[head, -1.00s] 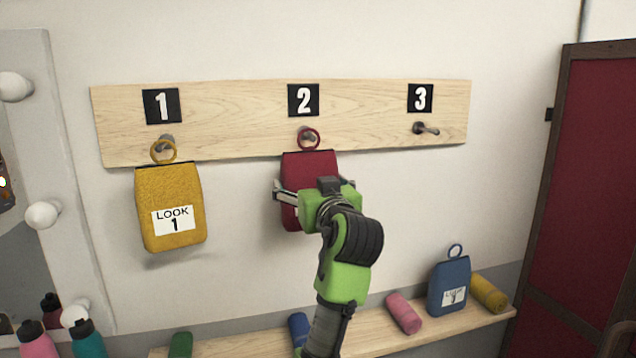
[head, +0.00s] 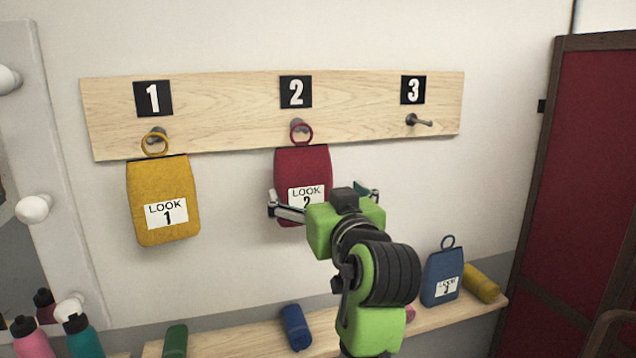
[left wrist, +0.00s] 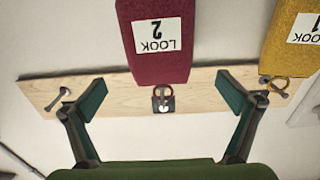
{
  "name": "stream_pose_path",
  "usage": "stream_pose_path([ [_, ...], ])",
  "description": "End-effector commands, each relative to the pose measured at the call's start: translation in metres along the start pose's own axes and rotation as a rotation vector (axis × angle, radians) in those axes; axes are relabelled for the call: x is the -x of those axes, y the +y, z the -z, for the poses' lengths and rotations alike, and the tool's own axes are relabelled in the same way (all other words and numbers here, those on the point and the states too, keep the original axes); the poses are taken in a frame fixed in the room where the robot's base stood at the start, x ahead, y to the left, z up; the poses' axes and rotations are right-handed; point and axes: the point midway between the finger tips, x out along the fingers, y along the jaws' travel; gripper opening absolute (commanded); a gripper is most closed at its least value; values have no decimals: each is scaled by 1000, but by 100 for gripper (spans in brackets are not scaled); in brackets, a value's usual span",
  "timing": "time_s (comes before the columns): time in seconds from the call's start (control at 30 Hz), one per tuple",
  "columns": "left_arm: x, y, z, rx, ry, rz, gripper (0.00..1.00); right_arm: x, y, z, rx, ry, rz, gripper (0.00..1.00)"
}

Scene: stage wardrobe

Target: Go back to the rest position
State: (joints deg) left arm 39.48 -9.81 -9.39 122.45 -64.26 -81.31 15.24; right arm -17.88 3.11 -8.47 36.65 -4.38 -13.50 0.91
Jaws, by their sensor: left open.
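My left gripper (head: 322,200) is open and empty in front of the red bag (head: 303,172) labelled LOOK 2. That bag hangs by its ring from the peg under number 2. In the left wrist view the red bag (left wrist: 158,50) shows upside down beyond my spread green fingers (left wrist: 165,103), with a gap to both. The yellow bag (head: 162,195) labelled LOOK 1 hangs from the peg under number 1. The blue bag (head: 441,277) stands on the low shelf. My right gripper is not in view.
The wooden peg board (head: 220,110) is on the wall, and its peg under number 3 (head: 418,121) is empty. The low shelf (head: 256,338) holds several rolled cloths. Bottles (head: 78,336) stand at the lower left. A red panel (head: 585,170) is at the right.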

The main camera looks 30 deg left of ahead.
Motion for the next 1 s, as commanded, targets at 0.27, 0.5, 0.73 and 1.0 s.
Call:
stream_pose_path([
  [0.27, 20, 0, 1, -1, 1, 0, 100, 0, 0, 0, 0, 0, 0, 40],
  [0.5, 16, 4, -28, -41, -42, -29, 100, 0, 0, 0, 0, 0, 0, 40],
  [0.73, 22, 10, -179, -239, -280, -211, 100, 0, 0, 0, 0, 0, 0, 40],
  [1.0, 97, -30, -364, -473, -637, -484, 100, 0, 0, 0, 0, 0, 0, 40],
])
